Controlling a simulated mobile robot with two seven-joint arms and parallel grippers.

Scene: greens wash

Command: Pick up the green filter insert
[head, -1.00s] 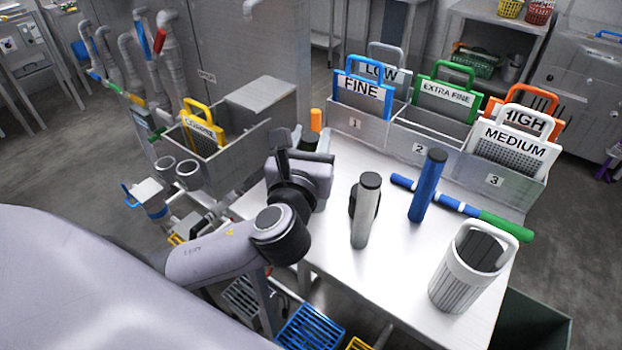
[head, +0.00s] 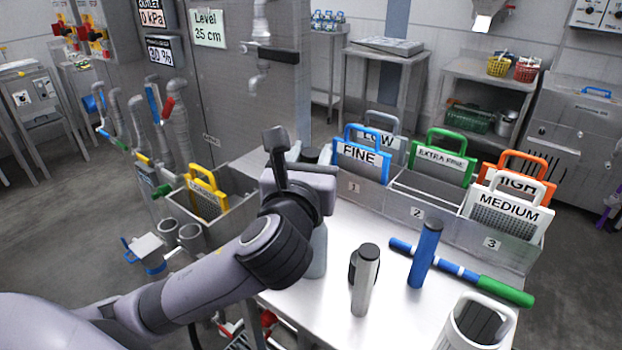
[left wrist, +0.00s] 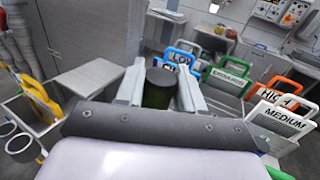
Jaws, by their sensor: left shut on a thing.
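My left gripper (left wrist: 160,95) is shut on the green filter insert (left wrist: 157,92), a dark green cylinder with a dark cap standing between the two fingers in the left wrist view. In the head view my left gripper (head: 308,165) is over the left end of the steel table (head: 395,310). Its wrist hides most of the insert there. A grey cylinder (head: 362,285) and a blue cylinder (head: 425,258), both dark-capped, stand upright on the table to the right. My right gripper is out of view.
A three-part rack (head: 415,212) of labelled filter plates lines the table's back edge. A green-and-blue rod (head: 500,290) lies before it. A white ribbed canister (head: 470,335) stands at the front right. A steel bin (head: 235,215) with a yellow-handled plate is at left.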

